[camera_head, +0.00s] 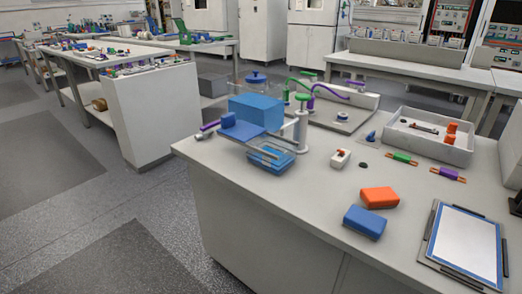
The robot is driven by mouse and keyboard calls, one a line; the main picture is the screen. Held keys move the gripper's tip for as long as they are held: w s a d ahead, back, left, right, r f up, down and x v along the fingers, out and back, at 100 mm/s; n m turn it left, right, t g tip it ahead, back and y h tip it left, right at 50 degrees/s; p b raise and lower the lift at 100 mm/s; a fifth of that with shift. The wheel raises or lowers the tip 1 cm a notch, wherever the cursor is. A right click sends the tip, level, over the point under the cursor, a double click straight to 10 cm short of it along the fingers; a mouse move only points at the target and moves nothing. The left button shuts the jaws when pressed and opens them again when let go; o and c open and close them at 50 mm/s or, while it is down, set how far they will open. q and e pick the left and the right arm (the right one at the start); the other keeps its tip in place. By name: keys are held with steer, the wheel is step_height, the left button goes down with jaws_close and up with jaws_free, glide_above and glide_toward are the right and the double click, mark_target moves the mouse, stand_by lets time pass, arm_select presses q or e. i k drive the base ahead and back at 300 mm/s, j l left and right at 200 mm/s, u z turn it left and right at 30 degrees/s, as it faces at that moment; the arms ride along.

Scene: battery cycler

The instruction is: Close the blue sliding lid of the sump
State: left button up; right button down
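On the near workbench, left of its middle, a low blue tray (270,160) has an open-looking top with lighter parts inside. It looks like the sump. Just above and left of it, a thin clear plate or rail frame (245,142) carries a blue block with a raised tab (240,127), which may be the sliding lid. A larger blue box (256,111) stands right behind. I cannot tell for certain which blue part is the lid, or how far it covers the sump. Neither of my grippers can be made out.
A blue block (364,222) and an orange block (380,197) lie near the front edge. A grey tray (430,147) holds small parts.

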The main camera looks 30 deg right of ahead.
mark_target(241, 130)
steer(key=z, duration=0.55)
steer(key=i+j+z, duration=0.2)
steer(key=z, duration=0.15)
steer(key=i+j+z, duration=0.15)
steer(key=j+z, duration=0.15)
steer(key=i+j+z, duration=0.1)
steer(key=j+z, duration=0.25)
steer(key=j, duration=0.1)
